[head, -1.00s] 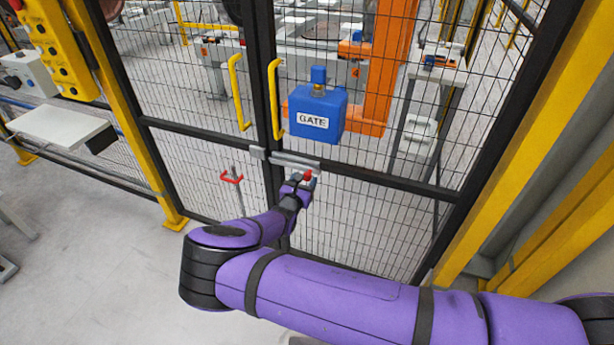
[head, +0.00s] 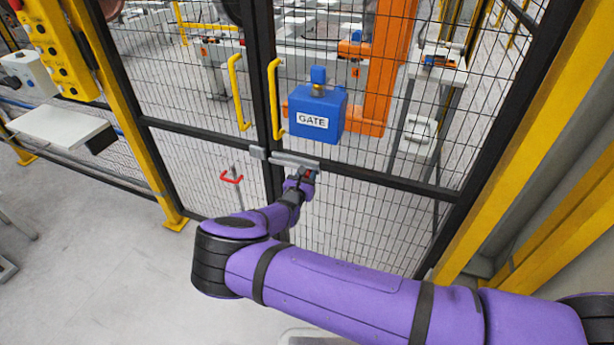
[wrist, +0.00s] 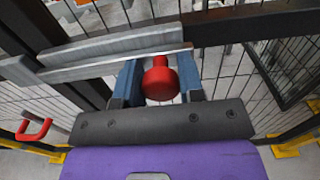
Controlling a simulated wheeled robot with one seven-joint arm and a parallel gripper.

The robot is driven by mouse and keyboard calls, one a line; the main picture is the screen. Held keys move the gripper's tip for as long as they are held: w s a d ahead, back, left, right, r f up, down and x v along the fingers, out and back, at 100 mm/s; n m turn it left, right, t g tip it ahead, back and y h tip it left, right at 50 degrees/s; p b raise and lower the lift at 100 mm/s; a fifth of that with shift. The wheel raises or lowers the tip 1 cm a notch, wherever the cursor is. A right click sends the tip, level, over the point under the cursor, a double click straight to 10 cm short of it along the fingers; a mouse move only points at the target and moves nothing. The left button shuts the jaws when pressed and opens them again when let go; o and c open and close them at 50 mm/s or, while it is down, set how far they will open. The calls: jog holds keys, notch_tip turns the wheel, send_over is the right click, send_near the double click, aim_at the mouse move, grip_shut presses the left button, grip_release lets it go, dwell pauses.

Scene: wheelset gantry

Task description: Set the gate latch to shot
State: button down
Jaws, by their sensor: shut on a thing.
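The gate latch is a grey sliding bar (head: 296,161) on the dark cross rail of the mesh gate, below the blue GATE box. It also shows in the wrist view (wrist: 115,65). Its left end reaches a grey keeper block (head: 258,152); I cannot tell how far it enters. A red knob (wrist: 160,80) hangs below the bar's right part. My gripper (wrist: 159,85) has its blue fingers on both sides of the knob and is shut on it. In the head view my gripper (head: 305,178) partly hides the knob.
The blue GATE box (head: 318,108) sits above the latch. Yellow handles (head: 239,92) stand beside the gate's meeting posts. A red handle (head: 231,177) is on the left panel. A yellow post (head: 134,125) stands left. Open floor (head: 90,230) lies at lower left.

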jog(key=a, duration=0.2)
jog(key=w+a, duration=0.1)
jog(key=a, duration=0.1)
jog(key=w+a, duration=0.1)
jog(key=a, duration=0.1)
jog(key=c, duration=0.8)
grip_release()
jog(key=shift+a, duration=0.15)
send_near(293, 166)
jog(key=v, duration=0.3)
jog(key=shift+s+a, duration=0.2)
jog(key=shift+s, duration=0.15)
jog(key=shift+s, duration=0.1)
